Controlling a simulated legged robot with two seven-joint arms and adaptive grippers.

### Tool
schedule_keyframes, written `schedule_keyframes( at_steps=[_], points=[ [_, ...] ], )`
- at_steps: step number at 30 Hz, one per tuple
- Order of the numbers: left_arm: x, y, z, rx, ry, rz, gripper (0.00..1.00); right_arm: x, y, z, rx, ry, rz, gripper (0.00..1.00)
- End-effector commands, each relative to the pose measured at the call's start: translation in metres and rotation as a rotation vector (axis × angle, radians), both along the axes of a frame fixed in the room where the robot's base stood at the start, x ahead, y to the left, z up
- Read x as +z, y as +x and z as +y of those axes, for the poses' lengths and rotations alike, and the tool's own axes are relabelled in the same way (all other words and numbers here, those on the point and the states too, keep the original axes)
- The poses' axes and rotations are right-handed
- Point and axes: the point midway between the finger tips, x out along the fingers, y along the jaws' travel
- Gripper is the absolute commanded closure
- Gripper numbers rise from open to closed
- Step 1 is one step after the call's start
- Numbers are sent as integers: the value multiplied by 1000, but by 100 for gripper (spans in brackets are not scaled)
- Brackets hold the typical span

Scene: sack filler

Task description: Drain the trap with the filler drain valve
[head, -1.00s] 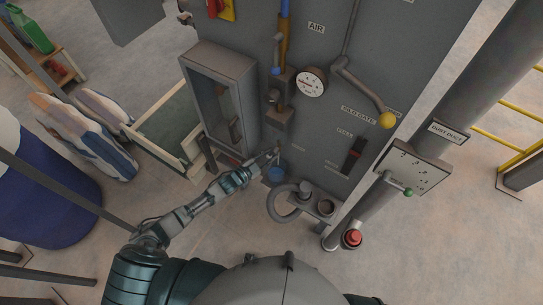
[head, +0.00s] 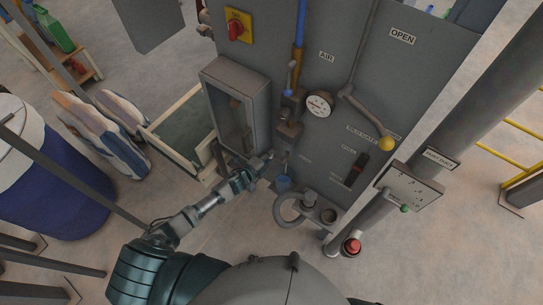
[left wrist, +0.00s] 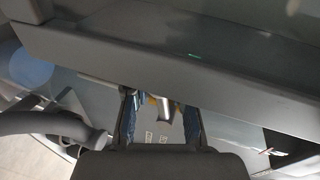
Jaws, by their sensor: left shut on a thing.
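How far the valve is turned cannot be told. My right gripper is not in view.
A pressure gauge (head: 319,103) and a yellow-knobbed lever (head: 387,143) are right of the trap. A grey box frame (head: 238,105) stands close to its left. A red button (head: 351,246) is low at right.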

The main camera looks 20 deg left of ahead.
Motion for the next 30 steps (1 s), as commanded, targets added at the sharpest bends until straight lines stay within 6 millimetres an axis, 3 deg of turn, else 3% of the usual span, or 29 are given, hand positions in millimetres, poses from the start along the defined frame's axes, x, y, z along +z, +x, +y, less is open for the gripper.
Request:
schedule_keyframes(
  at_steps=[12, 30],
  points=[
    [10, -1, 0, 0, 196, -66, 100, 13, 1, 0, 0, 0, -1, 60],
    [11, -2, 0, -2, 229, -77, 100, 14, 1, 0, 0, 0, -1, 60]
  ],
)
